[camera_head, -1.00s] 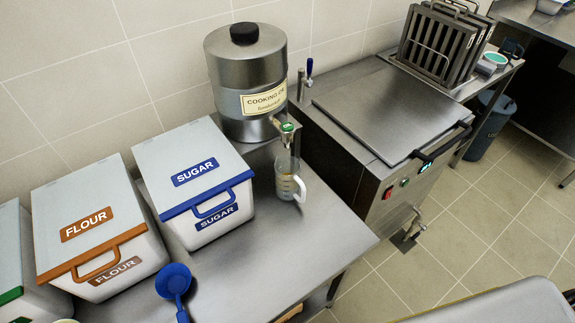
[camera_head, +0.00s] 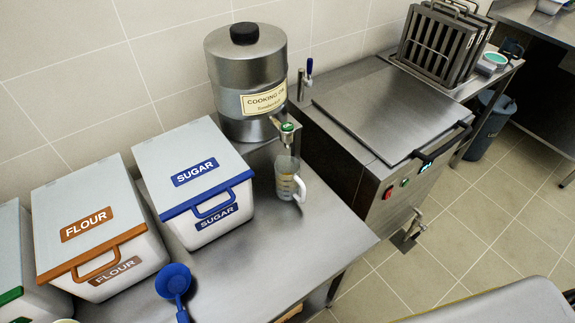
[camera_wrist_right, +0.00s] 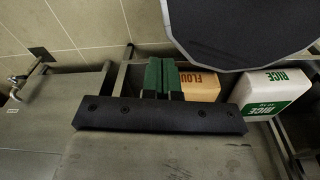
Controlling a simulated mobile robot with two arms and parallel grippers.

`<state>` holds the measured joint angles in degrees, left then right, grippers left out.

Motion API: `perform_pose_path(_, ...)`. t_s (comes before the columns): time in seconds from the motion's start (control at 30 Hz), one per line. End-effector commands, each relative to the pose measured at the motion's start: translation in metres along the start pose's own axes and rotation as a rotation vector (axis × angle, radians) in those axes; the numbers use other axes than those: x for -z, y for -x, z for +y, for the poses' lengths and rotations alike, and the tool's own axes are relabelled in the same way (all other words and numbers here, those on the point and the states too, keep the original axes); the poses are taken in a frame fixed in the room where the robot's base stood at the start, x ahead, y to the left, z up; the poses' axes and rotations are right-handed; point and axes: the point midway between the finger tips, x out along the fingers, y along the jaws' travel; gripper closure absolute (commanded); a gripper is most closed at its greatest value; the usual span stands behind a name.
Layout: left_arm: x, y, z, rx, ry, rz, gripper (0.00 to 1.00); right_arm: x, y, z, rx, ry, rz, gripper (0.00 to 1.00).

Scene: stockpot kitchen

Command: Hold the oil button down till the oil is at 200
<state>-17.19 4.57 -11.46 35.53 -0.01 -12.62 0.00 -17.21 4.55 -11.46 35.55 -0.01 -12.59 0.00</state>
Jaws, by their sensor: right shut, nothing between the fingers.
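The cooking oil drum (camera_head: 247,85) stands on the steel counter in the head view. Its tap carries a green button (camera_head: 287,127). A clear measuring jug (camera_head: 288,181) with a white handle stands upright under the tap. No gripper shows at the button in the head view. In the right wrist view my right gripper (camera_wrist_right: 163,92) has its green fingers together with nothing between them, away from the oil tap. My left gripper is in neither view.
White sugar (camera_head: 195,172) and flour (camera_head: 95,225) bins stand left of the jug, and a blue scoop (camera_head: 174,283) lies in front. A steel fryer (camera_head: 385,108) with a closed lid stands right. The right wrist view shows a rice box (camera_wrist_right: 275,92).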

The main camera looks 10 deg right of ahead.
Motion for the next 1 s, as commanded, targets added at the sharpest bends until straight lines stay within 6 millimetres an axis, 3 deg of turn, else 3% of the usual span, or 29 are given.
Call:
perform_pose_path(0.27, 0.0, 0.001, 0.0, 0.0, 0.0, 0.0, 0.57, 0.002, 0.001, 0.002, -0.003, 0.001, 0.001, 1.0)
perform_pose_path(0.37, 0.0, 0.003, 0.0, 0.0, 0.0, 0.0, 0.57, 0.015, 0.006, 0.003, -0.003, 0.0, 0.011, 1.0)
perform_pose_path(0.47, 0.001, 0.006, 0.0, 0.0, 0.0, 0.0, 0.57, 0.04, 0.017, 0.003, -0.003, -0.001, 0.03, 1.0)
perform_pose_path(0.77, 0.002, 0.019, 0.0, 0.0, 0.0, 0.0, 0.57, 0.14, 0.089, 0.006, 0.0, -0.003, 0.096, 1.0)
perform_pose_path(1.0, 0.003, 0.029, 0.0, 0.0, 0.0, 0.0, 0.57, 0.204, 0.175, 0.006, 0.005, 0.001, 0.151, 1.0)
